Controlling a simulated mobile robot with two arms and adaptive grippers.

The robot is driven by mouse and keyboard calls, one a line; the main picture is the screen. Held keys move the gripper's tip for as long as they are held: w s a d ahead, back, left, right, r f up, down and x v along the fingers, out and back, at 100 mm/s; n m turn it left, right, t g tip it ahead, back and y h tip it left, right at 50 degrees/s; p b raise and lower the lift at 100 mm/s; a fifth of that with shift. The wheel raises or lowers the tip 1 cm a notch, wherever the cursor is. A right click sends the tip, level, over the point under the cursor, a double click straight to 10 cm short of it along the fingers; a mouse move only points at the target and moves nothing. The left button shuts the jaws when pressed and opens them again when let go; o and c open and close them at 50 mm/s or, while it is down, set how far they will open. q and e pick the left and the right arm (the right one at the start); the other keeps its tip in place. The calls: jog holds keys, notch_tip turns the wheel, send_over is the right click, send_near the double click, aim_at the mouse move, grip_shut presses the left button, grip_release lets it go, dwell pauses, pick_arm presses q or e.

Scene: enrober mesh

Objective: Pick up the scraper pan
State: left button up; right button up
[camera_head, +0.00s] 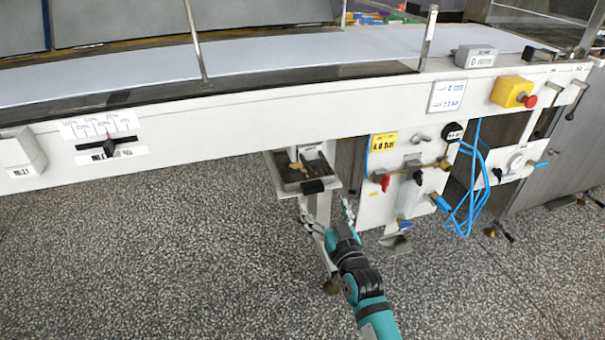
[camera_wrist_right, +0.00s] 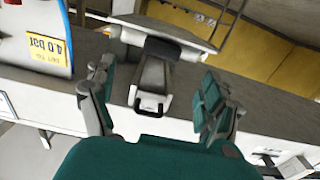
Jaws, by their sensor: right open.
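The scraper pan (camera_head: 288,186) is a light metal tray with brown residue in it and a black grip at its front edge. It sits under the white conveyor frame, near the middle of the head view. In the right wrist view, what looks like the pan's underside and front grip (camera_wrist_right: 152,104) lies between the fingers, with no visible contact. My right gripper (camera_head: 327,211) is open, just below and in front of the pan. Its spread fingers also show in the right wrist view (camera_wrist_right: 157,75). My left gripper is not in view.
The white conveyor frame (camera_head: 230,135) runs above the pan. A valve panel (camera_head: 405,187) with a red handle and blue hoses (camera_head: 465,190) stands close to the right of the pan and gripper. The speckled floor (camera_head: 150,260) is clear at left.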

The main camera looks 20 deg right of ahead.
aim_at(315, 189)
jog(key=w, duration=0.3)
jog(key=shift+w+a+f+b, duration=0.1)
jog(key=shift+w+b, duration=0.1)
jog(key=shift+b, duration=0.15)
jog(key=w+b, duration=0.1)
jog(key=w, duration=0.2)
jog(key=shift+w, duration=0.85)
jog(key=shift+a, duration=0.1)
jog(key=c, duration=1.6)
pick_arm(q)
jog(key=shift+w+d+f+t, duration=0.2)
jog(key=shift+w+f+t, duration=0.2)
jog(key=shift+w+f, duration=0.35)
pick_arm(e)
jog(key=shift+c, duration=0.6)
